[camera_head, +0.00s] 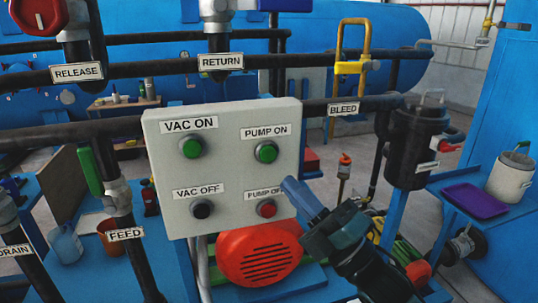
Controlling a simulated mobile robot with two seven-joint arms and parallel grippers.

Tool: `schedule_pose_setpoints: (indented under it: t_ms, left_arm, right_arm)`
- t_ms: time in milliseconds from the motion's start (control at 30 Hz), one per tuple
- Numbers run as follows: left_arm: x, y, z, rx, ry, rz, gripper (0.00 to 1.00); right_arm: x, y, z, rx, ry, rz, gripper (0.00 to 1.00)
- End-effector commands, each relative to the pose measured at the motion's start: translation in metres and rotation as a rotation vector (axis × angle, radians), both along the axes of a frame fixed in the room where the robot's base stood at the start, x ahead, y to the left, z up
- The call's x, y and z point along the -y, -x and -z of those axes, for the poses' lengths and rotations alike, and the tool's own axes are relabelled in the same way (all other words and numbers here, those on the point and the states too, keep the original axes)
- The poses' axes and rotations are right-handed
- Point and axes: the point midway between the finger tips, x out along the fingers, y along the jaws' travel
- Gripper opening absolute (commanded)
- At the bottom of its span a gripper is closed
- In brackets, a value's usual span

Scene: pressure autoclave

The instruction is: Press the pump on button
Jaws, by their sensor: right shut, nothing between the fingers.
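The pump on button (266,152) is a round green button under the "PUMP ON" label, at the upper right of a pale grey control panel (224,170). A green vac on button (191,147) is to its left. A black vac off button (202,209) and a red pump off button (266,208) are below. My right gripper (291,187) is shut and empty, its tip in front of the panel's right edge, below and to the right of the pump on button. It covers the end of the "PUMP OFF" label. I cannot tell the gap to the panel. My left gripper is out of view.
Black pipes labelled "RETURN" (221,62) and "BLEED" (343,109) run above and beside the panel. A red motor cover (259,254) is below it. A purple tray (475,201) and a white pot (511,176) stand at the right. The panel's front is otherwise clear.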

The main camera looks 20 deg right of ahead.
Motion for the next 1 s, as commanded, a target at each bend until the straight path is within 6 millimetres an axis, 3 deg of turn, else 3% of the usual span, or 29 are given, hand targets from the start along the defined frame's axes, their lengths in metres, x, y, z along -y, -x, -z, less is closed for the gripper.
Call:
schedule_pose_setpoints:
  t_ms: [500,700,1000]
  left_arm:
    - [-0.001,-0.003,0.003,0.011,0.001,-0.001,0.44]
    - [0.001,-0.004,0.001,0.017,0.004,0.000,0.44]
    - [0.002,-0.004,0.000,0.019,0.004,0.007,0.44]
  right_arm:
    - [-0.002,-0.067,0.000,0.001,-0.002,0.001,0.00]
    - [-0.003,-0.078,0.000,0.000,0.000,0.000,0.00]
    - [-0.003,-0.079,0.000,-0.001,-0.001,0.000,0.00]
